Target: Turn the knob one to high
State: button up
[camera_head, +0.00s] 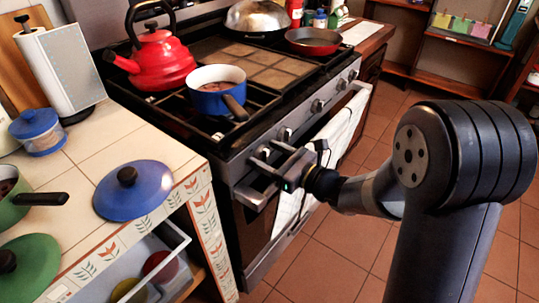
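The stove (240,170) has a row of knobs along its front panel. The nearest knob (263,152), at the left end of the row, is partly hidden by my gripper (262,154). My gripper's two fingers are apart and point at the panel, with their tips at this knob. I cannot tell whether they touch it, nor which way it is turned. Other knobs (285,133), (317,106), (337,84) run back along the panel to the right.
A blue pot (213,101) and red kettle (163,60) stand on the stove, with a dark red pan (313,41) farther back. The tiled counter (92,150) holds a blue lid (133,192).

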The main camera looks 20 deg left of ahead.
jog(key=c, duration=0.9)
jog(key=shift+c, duration=0.2)
jog(key=shift+f+b, duration=0.15)
jog(key=shift+b, duration=0.4)
jog(key=n+b, duration=0.2)
jog(key=b, duration=0.1)
jog(key=shift+s+f, duration=0.1)
jog(key=shift+f, duration=0.05)
jog(key=n+b, duration=0.2)
jog(key=b, duration=0.1)
jog(key=shift+s+f+n+b, duration=0.1)
jog(key=shift+n+b, duration=0.2)
jog(key=shift+b, duration=0.1)
jog(key=n+b, duration=0.2)
jog(key=b, duration=0.2)
jog(key=shift+s+a+n, duration=0.1)
jog(key=shift+n, duration=0.3)
jog(key=shift+n+b, duration=0.5)
jog(key=shift+b, duration=0.35)
jog(key=shift+r, duration=0.2)
